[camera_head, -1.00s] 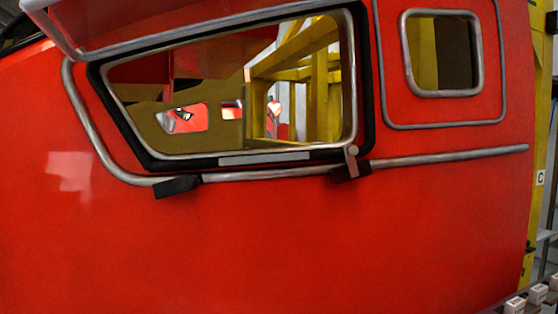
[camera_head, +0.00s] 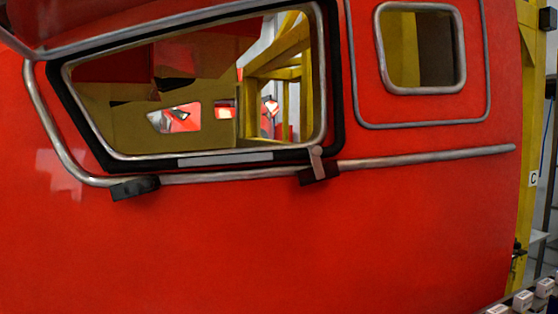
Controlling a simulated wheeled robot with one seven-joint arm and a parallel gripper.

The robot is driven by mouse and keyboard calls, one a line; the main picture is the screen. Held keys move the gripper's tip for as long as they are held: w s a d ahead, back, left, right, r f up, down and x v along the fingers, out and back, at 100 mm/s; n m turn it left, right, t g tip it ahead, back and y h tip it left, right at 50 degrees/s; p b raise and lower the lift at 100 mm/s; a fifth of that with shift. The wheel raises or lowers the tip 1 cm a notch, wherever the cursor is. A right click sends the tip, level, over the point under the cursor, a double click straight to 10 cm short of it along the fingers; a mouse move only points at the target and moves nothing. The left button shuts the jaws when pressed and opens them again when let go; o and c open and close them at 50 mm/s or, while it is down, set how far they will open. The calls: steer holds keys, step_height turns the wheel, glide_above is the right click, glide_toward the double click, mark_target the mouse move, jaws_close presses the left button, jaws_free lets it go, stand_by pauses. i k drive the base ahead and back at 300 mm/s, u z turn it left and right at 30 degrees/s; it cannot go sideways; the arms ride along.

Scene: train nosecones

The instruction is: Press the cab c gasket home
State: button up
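A red train cab side (camera_head: 280,240) fills most of the head view. Its large window opening (camera_head: 190,100) has a silver inner frame. A black gasket (camera_head: 335,90) runs around that frame on the left, bottom and right. A pale grey strip (camera_head: 225,158) lies along the gasket's bottom edge. I cannot tell whether the gasket is fully seated. A sign with the letter C (camera_head: 533,178) is on the yellow post at the right. My gripper is not in view.
A silver rail (camera_head: 420,158) runs below the window, with black blocks (camera_head: 135,188) and (camera_head: 318,174) on it. A smaller silver-framed window (camera_head: 422,48) is to the right. Yellow framework (camera_head: 535,110) stands beyond the cab's right edge. Small white boxes (camera_head: 523,300) are at bottom right.

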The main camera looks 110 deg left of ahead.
mark_target(253, 157)
steer(key=z, duration=0.35)
steer(key=i, duration=0.65)
steer(key=u, duration=4.45)
steer(key=i, duration=0.5)
steer(key=u, duration=0.1)
steer(key=k, duration=0.6)
steer(key=u, duration=0.7)
steer(key=i, duration=0.8)
steer(key=u, duration=0.4)
